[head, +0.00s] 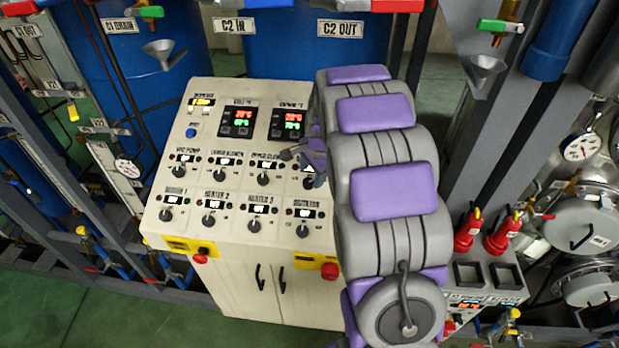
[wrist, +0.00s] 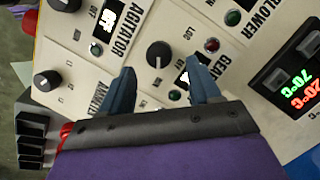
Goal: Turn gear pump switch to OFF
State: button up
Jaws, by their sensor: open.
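The gear pump switch (wrist: 160,55) is a round black knob with a white pointer mark, in the upper middle of the wrist view. The pointer mark is toward the lower side of the knob in that view. Its lit display (wrist: 188,76) is partly hidden behind the right finger. My gripper (wrist: 160,70) is open, with one blue-grey finger on each side of the knob. I cannot tell whether either finger touches it. In the head view my gripper (head: 303,151) is at the panel's right side, and my arm hides part of the gear pump area.
The sloped cream control panel (head: 223,178) carries several similar knobs, including the agitator knob (head: 302,231). Two red emergency buttons sit on its lower front, one at the left (head: 201,254) and one at the right (head: 329,271). Pipes and frames surround it.

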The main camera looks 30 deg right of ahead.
aim_at(309, 181)
jog(key=x, duration=0.2)
jog(key=shift+f, duration=0.35)
jog(key=shift+w+f, duration=0.15)
jog(key=shift+f, duration=0.25)
jog(key=shift+a+f, duration=0.25)
jog(key=shift+a, duration=0.1)
jog(key=shift+d, duration=0.25)
jog(key=c, duration=1)
